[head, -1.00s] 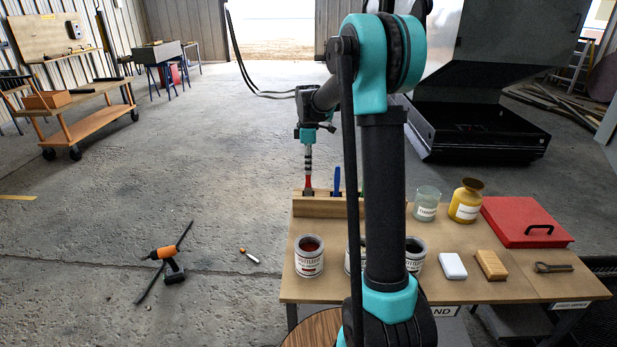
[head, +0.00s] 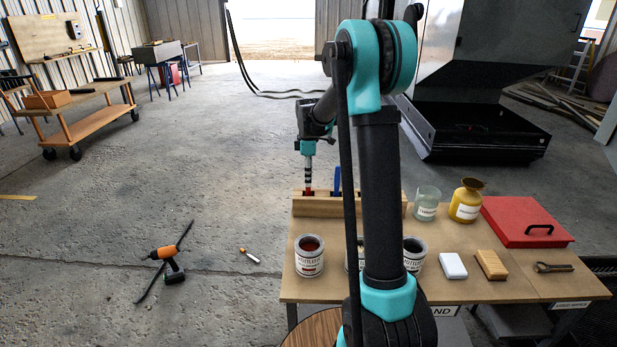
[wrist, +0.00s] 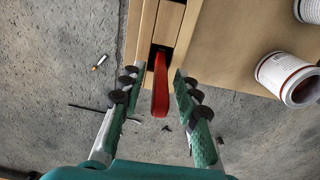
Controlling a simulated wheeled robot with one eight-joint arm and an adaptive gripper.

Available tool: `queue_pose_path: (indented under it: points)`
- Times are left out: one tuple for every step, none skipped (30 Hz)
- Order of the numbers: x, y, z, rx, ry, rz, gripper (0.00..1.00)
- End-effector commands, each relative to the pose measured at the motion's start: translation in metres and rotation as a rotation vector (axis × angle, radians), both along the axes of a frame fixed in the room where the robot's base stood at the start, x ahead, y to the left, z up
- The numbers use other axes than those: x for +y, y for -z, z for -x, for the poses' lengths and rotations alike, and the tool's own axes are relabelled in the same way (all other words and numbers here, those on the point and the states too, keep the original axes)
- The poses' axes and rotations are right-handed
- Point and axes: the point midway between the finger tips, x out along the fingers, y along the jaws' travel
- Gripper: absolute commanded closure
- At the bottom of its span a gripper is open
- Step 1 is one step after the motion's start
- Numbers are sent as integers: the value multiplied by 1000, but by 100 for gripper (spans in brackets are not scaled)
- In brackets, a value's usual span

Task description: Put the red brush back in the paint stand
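The red brush (wrist: 160,88) stands in a dark slot of the wooden paint stand (wrist: 146,25), its handle pointing up toward the wrist camera. My gripper (wrist: 156,76) is open, with one finger on each side of the red handle and a visible gap on both sides. In the head view my gripper (head: 308,184) is low over the left end of the stand (head: 330,208). Only a short piece of the red brush (head: 308,193) shows below the fingers there. A blue brush (head: 337,180) stands just right of it.
Paint cans stand in front of the paint stand, one at left (head: 309,262) and one partly behind my arm (head: 414,256). A glass jar (head: 426,205), a yellow jug (head: 466,205) and a red case (head: 525,222) are at right.

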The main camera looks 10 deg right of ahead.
Motion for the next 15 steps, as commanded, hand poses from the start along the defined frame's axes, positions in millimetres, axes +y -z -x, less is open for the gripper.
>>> queue_pose_path:
  points:
    - [0, 0, 0, 0, 0, 0, 68]
    - [0, 0, 0, 0, 0, 0, 68]
    - [0, 0, 0, 0, 0, 0, 68]
    - [0, 0, 0, 0, 0, 0, 68]
    - [0, 0, 0, 0, 0, 0, 68]
    - [0, -1, 0, 0, 0, 0, 68]
    - [0, -2, 0, 0, 0, 0, 68]
    - [0, -3, 0, 0, 0, 0, 68]
    - [0, -6, 0, 0, 0, 0, 68]
    - [0, -9, 0, 0, 0, 0, 68]
    - [0, -13, 0, 0, 0, 0, 68]
    - [0, -19, 0, 0, 0, 0, 68]
    - [0, -24, 0, 0, 0, 0, 68]
    - [0, -30, 0, 0, 0, 0, 68]
    - [0, -38, 0, 0, 0, 0, 68]
